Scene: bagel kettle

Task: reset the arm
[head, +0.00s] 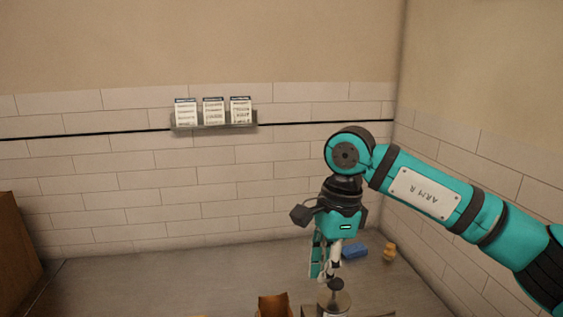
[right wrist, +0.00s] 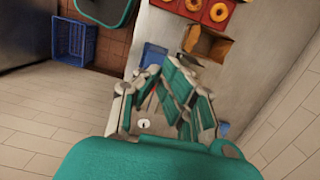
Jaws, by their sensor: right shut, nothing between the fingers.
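My right arm reaches in from the right in the head view, and its teal gripper (head: 322,270) points down over the counter (head: 180,285). The gripper is shut and empty, and its fingers also show in the right wrist view (right wrist: 178,80). A pale round vessel with a black knob (head: 336,287) stands just in front of the gripper at the bottom edge. I cannot tell whether they touch. My left gripper is not in view.
A blue block (head: 354,251) and a small yellow-orange object (head: 389,253) lie near the right wall. An open brown box (head: 273,305) is at the front. A rack with three cards (head: 213,126) hangs on the wall. The wrist view shows bagels (right wrist: 219,11) and a blue crate (right wrist: 70,42).

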